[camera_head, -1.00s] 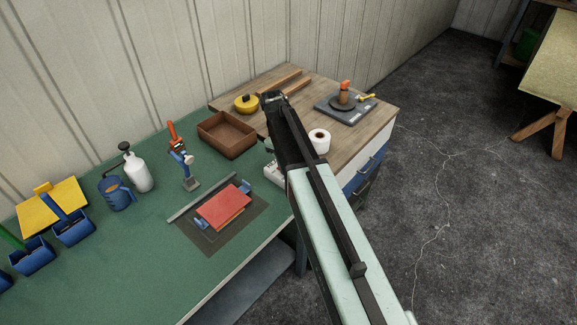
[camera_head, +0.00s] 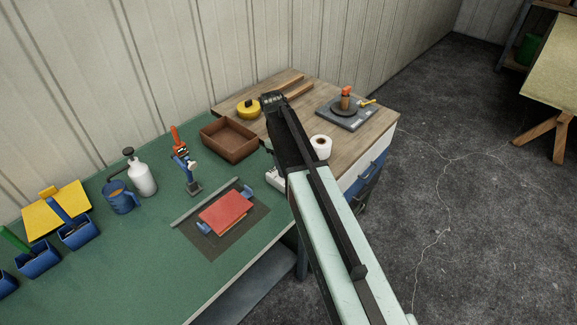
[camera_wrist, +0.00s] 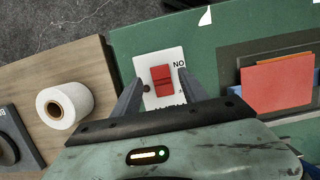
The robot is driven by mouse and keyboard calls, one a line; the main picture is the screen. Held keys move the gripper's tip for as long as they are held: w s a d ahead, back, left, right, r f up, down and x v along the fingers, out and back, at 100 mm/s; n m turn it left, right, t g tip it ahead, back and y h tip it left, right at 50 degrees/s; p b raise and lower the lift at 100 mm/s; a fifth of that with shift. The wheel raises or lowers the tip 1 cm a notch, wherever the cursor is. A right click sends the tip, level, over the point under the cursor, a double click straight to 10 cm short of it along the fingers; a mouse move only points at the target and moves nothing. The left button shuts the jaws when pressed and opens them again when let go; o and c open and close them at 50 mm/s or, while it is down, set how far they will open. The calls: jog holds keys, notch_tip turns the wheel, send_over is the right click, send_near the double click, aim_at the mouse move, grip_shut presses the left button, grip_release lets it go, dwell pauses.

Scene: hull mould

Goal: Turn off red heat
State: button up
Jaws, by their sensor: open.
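A red rocker switch (camera_wrist: 162,80) sits on a white plate (camera_wrist: 150,62) on the green bench top, in the wrist view. Letters that look like "NO" show beside it, upside down or turned. My gripper (camera_wrist: 158,90) is open, with its two dark fingers on either side of the switch. I cannot tell whether the fingers touch the plate. In the head view my arm hides the switch, and only an edge of the white plate (camera_head: 273,179) shows left of my gripper (camera_head: 273,101).
A white tape roll (camera_head: 321,147) stands on the wooden top close to my arm. A red block in a blue clamp (camera_head: 225,210) lies on a dark mat to the left. A brown tray (camera_head: 229,139), a blue mug (camera_head: 119,197) and a white bottle (camera_head: 141,178) stand farther off.

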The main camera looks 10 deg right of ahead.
jog(key=p+v, duration=0.4)
jog(key=v, duration=0.1)
jog(key=shift+w+r, duration=0.1)
jog(key=shift+r, duration=0.25)
jog(key=s+d+f+m+t+y+b, duration=0.1)
jog(key=s+m, duration=0.6)
jog(key=s, duration=0.9)
jog(key=shift+f+t+y, duration=0.4)
jog(key=shift+f+t, duration=0.3)
jog(key=shift+s+d, duration=0.1)
jog(key=shift+s, duration=0.05)
